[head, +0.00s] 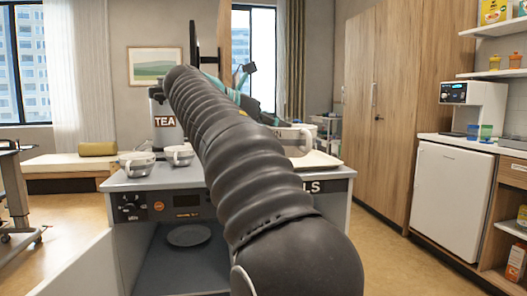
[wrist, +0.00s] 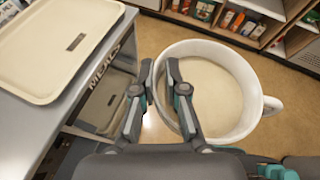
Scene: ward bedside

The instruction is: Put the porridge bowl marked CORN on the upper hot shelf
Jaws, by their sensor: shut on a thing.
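My gripper (wrist: 160,100) is shut on the near-left rim of a white bowl (wrist: 235,115), one finger inside and one outside. The bowl holds pale porridge (wrist: 215,90), and its handle points right in the wrist view. In the head view the bowl (head: 300,139) shows behind my arm, above the right side of the meals cart (head: 175,178); only the end of its marking shows, an N.
A pale panel (head: 75,272) stands at the lower left. Floor is clear right of the cart.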

